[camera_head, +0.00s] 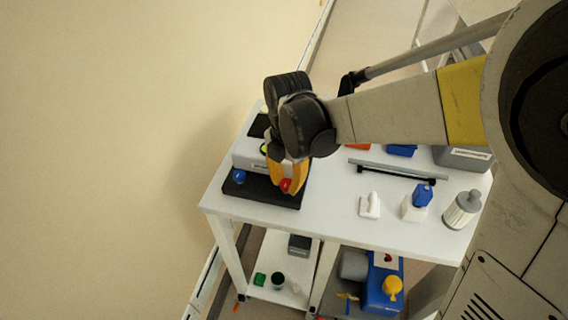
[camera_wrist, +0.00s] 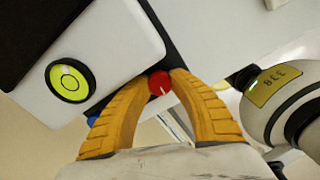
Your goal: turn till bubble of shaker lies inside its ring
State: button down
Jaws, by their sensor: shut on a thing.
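The shaker (camera_head: 247,158) is a white box with a dark top on a black base (camera_head: 262,191), at the table's left end. My gripper (camera_wrist: 160,88) has yellow fingers shut on the red knob, which also shows in the head view (camera_head: 285,185).
The white table (camera_head: 330,220) also bears a grey bar (camera_head: 392,171), a small white item (camera_head: 370,205), a blue-capped bottle (camera_head: 415,206) and a grey-capped bottle (camera_head: 462,209). A wall (camera_head: 110,150) stands close at left. The front strip is clear.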

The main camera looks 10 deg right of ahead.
aim_at(286, 182)
jog(key=c, duration=1.1)
grip_release()
notch_tip(286, 182, up, 12)
